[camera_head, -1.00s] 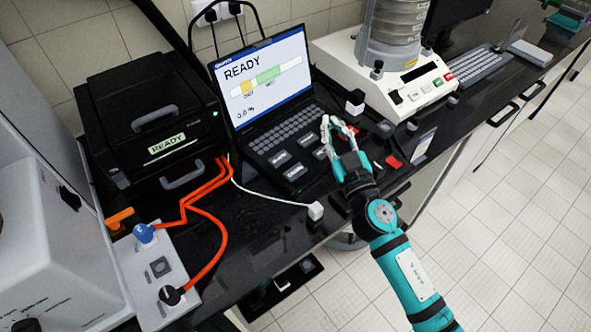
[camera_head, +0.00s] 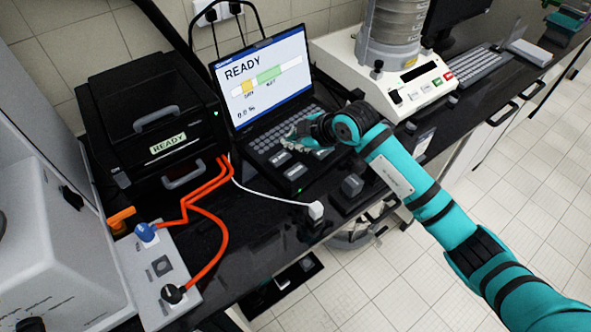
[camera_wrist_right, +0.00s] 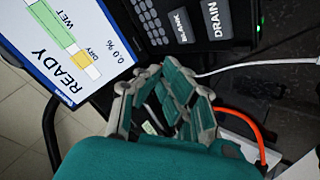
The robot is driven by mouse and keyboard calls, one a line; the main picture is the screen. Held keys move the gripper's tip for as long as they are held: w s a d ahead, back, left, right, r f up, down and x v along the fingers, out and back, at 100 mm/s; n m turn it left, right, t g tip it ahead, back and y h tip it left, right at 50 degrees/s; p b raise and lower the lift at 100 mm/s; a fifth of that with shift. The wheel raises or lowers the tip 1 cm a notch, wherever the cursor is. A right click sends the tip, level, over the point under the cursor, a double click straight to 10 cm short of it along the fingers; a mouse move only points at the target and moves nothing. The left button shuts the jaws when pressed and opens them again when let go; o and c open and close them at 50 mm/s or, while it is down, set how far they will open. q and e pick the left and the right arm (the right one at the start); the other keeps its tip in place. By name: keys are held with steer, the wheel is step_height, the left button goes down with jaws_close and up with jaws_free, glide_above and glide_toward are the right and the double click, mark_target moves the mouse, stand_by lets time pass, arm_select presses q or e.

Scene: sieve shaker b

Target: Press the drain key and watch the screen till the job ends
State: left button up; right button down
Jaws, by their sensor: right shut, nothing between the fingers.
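The drain key (camera_head: 296,171) is a grey key on the dark panel in front of the laptop keyboard. Its label DRAIN (camera_wrist_right: 215,18) reads clearly in the right wrist view, beside the BLANK key (camera_wrist_right: 180,25). The screen (camera_head: 265,75) shows READY, a bar with yellow DRY and green WET parts, and 0.0 %; it also shows in the wrist view (camera_wrist_right: 70,50). My right gripper (camera_head: 290,135) is shut and empty over the keyboard and key area, hiding some other keys. Its fingers also show in the wrist view (camera_wrist_right: 166,82). My left gripper is out of view.
A black instrument (camera_head: 150,115) with a READY display stands left of the laptop. Orange cables (camera_head: 215,200) and a white cable with a white plug (camera_head: 316,210) lie on the bench. A sieve shaker (camera_head: 420,85) stands to the right, behind my right arm.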

steer(key=shift+f, duration=0.15)
steer(key=b, duration=0.7)
glide_above(294, 173)
step_height(294, 173, down, 8)
steer(key=shift+w+r, duration=0.1)
steer(key=shift+r, duration=0.1)
steer(key=shift+f, duration=0.45)
steer(key=shift+f, duration=0.15)
stand_by(0.3)
steer(key=shift+f, duration=0.25)
steer(key=shift+f+b, duration=0.3)
steer(key=shift+f, duration=0.2)
stand_by(0.6)
stand_by(0.4)
steer(key=shift+r+p, duration=0.9)
steer(key=shift+p, duration=0.05)
